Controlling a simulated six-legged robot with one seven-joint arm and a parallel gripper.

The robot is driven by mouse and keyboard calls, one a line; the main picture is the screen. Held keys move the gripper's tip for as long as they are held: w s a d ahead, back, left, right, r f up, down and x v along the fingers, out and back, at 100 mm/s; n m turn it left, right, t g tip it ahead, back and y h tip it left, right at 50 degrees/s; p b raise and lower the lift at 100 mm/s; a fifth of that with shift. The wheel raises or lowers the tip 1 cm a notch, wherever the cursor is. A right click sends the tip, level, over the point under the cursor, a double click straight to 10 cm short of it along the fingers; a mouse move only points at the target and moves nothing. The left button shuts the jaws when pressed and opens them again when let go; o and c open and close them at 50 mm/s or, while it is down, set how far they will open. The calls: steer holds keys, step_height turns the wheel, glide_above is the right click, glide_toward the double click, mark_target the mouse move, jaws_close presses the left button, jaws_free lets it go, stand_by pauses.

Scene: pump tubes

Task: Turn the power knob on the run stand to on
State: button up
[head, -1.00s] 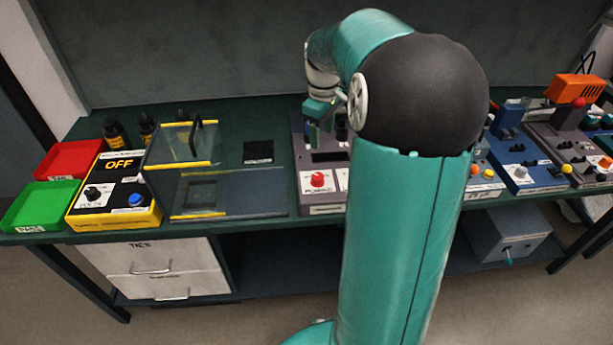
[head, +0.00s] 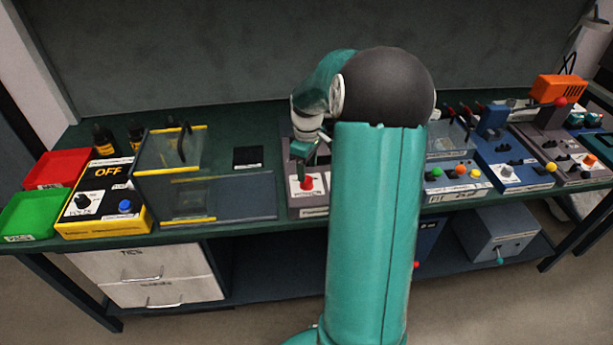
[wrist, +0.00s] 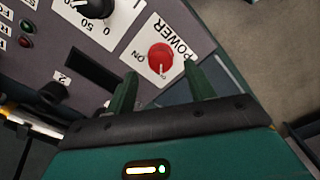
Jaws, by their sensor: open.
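The run stand (head: 318,207) is a grey box in the middle of the bench, mostly hidden behind my arm in the head view. Its red power knob (head: 306,183) sits on a white label at the front left of the stand. In the wrist view the red knob (wrist: 160,56) lies just beyond my fingertips, with the word POWER beside it. My gripper (wrist: 162,77) is open, its two green fingers on either side of the line to the knob, and nothing is between them.
A black dial (wrist: 97,7) and a dark slot (wrist: 88,72) are near the knob on the panel. A clear-lidded box (head: 175,170) stands left of the stand. A blue station (head: 515,175) and others stand to the right.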

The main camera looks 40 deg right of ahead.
mark_target(307, 179)
step_height(307, 179, down, 4)
steer(key=shift+f, duration=0.1)
steer(key=c, duration=1)
